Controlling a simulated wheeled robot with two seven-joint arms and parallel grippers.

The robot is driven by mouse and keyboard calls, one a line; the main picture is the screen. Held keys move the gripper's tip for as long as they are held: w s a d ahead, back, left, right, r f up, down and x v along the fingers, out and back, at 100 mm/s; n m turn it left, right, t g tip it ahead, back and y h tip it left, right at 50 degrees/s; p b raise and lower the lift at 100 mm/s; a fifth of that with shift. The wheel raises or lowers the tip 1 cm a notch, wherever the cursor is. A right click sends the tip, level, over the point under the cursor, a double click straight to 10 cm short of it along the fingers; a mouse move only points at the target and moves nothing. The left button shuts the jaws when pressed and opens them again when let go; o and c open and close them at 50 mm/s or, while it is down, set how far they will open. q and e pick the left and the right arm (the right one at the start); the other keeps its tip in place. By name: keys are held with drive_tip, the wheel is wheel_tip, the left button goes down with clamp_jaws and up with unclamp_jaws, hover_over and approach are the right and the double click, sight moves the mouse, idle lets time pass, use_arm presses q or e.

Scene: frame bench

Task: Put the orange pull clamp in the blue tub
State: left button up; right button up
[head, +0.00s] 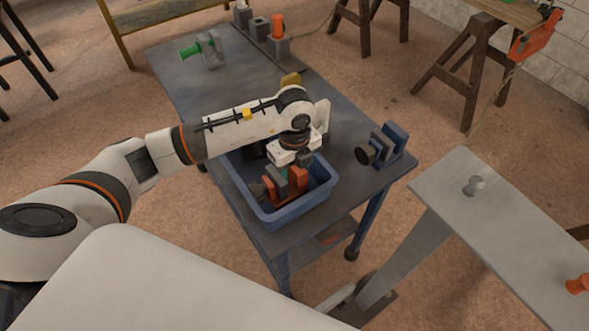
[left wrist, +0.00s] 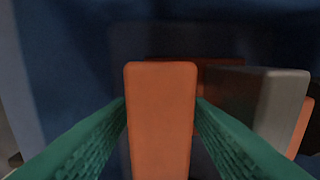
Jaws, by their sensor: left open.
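The blue tub (head: 262,217) stands on the near end of the dark table. An orange clamp (head: 298,181) with grey and darker orange parts sits inside the tub. In the left wrist view its orange block (left wrist: 160,120) lies between my green finger pads, with a grey block beside it. My left gripper (head: 290,163) reaches down into the tub above the clamp. It is open, with its fingers on either side of the orange block. The gripper's wrist hides part of the tub's far side. My right gripper is not in view.
A blue-and-grey clamp (head: 385,147) stands right of the tub. A green-and-grey clamp (head: 205,48) and an orange-topped grey piece (head: 278,35) stand farther back. A grey bench (head: 505,220) is at the right. The table between tub and back is mostly clear.

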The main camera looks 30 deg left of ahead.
use_arm(q)
wheel_tip(320, 180, up, 11)
drive_tip(key=shift+r+b, duration=0.2)
drive_tip(key=shift+b, duration=0.45)
